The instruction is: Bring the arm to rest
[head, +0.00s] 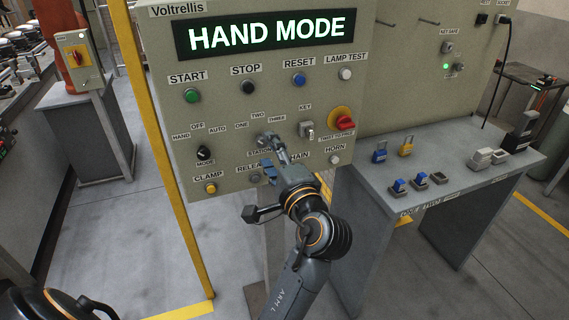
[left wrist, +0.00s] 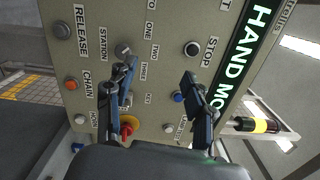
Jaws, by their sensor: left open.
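My left gripper (head: 271,155) is in front of the lower middle of the control panel (head: 240,118), by the STATION selector (head: 262,141). In the left wrist view, the left gripper (left wrist: 160,68) has its two fingers wide apart, with nothing between them but the panel face behind. One fingertip shows close to the station knob (left wrist: 123,50); I cannot tell whether they touch. The panel display (head: 265,33) reads HAND MODE. The arm covers part of the lower labels. My right gripper does not show.
To the right stands a grey table (head: 450,190) with blue and yellow padlocks (head: 405,147) and small blocks. A yellow post (head: 160,150) stands left of the panel. A red emergency knob (head: 344,123) is right of the gripper.

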